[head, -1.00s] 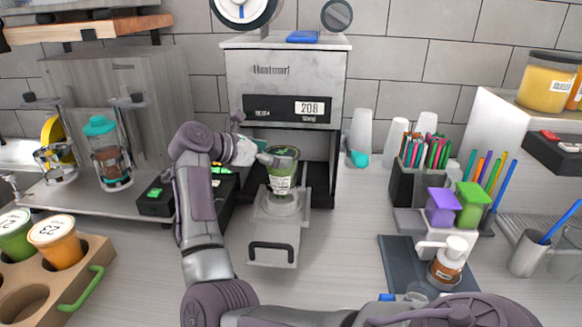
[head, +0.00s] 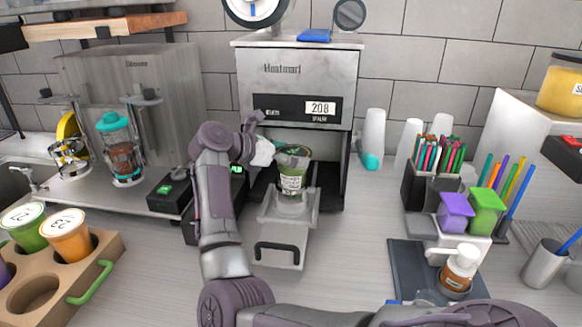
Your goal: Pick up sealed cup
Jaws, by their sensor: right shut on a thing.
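The sealed cup (head: 292,181), with green contents and a pale label, sits at the ring holder of the sealer's pulled-out tray (head: 285,228). I cannot tell if its base is clear of the holder. The cup sealer (head: 298,85) stands behind it, its display reading 208. My right gripper (head: 280,151) reaches in from the left side of the cup and is shut on it near the rim. Its fingertips are small and partly hidden against the cup. My left gripper is not in view.
A cup carrier (head: 98,268) with filled cups and an empty hole stands at lower left. A pump bottle (head: 459,271) on a dark mat, a marker holder (head: 430,186) and upturned white cups (head: 373,136) stand to the right. The counter just right of the tray is clear.

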